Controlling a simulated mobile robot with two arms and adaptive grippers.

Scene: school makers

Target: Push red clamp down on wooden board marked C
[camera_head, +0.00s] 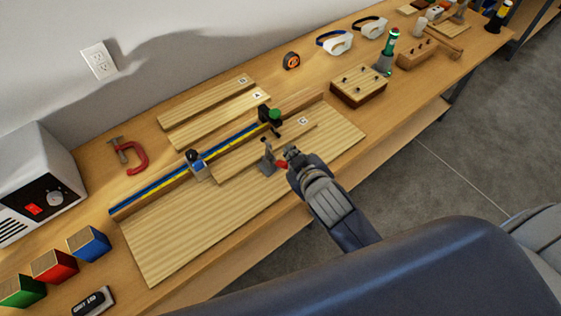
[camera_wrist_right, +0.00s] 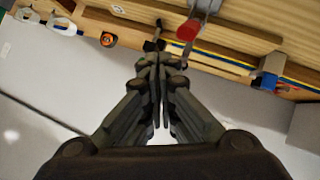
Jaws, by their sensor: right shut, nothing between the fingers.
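The wooden board marked C (camera_head: 240,160) lies along the fence on the large base board (camera_head: 165,245), its label near its right end. A grey metal toggle clamp (camera_head: 267,158) with a red-tipped handle (camera_head: 281,164) stands at the board's front edge. The red tip points toward my right gripper (camera_head: 291,153), which is right beside it. In the right wrist view, the red tip (camera_wrist_right: 187,31) is just beyond and right of my closed, empty fingers (camera_wrist_right: 158,62). Whether they touch it is unclear. My left gripper is not in view.
A fence (camera_head: 225,144) with blue and yellow strips carries a blue-knobbed stop (camera_head: 199,167) and a green-knobbed one (camera_head: 270,116). Boards A (camera_head: 215,118) and B (camera_head: 205,100) lie behind. A red C-clamp (camera_head: 134,155) lies left. A peg block (camera_head: 358,86) stands right.

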